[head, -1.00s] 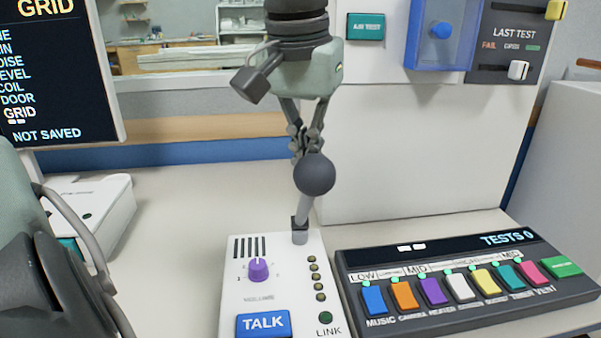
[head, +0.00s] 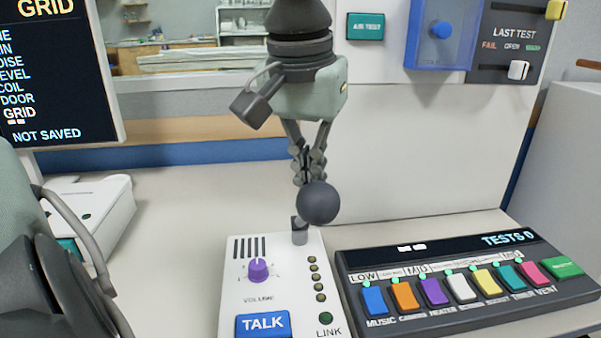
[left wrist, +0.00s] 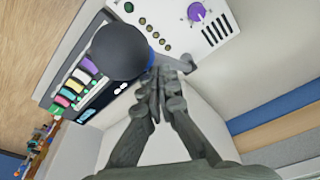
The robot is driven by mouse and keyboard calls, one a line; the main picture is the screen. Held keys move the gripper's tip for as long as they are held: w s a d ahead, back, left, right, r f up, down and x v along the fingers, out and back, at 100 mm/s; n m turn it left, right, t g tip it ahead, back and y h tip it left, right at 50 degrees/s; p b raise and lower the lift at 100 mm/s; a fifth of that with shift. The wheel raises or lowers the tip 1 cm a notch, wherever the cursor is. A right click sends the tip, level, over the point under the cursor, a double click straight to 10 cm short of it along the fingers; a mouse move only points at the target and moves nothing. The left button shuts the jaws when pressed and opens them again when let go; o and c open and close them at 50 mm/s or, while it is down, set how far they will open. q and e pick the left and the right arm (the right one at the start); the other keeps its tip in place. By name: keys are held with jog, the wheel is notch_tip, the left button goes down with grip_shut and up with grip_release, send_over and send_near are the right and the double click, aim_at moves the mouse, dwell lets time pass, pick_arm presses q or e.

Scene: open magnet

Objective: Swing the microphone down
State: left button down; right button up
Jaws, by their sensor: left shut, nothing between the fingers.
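The microphone is a dark grey ball (head: 318,203) on a short grey stem (head: 300,232), hinged at the back of a white talk box (head: 285,275). The stem is tilted toward me and mostly hidden behind the ball. My left gripper (head: 309,180) points down from above, its fingers shut and empty. The fingertips are right behind the ball, partly hidden by it; I cannot tell for sure whether they touch. In the left wrist view the ball (left wrist: 119,50) sits beside the shut fingertips (left wrist: 158,82). My right gripper is not in view.
A dark panel of coloured keys (head: 460,285) lies right of the talk box. A purple volume knob (head: 258,270) and blue TALK button (head: 263,324) are on the box. A screen (head: 60,75) stands at the left.

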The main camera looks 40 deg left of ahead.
pick_arm(q)
jog(key=shift+s+d+f, duration=0.15)
jog(key=shift+d+f, duration=0.05)
jog(key=shift+f, duration=0.1)
jog(key=shift+a, duration=0.1)
jog(key=shift+w+a+r+p, duration=0.1)
jog(key=shift+w+a+p, duration=0.3)
jog(key=shift+w+a, duration=0.45)
notch_tip(320, 180, up, 10)
dwell(0.5)
jog(key=shift+s, duration=0.1)
dwell(0.4)
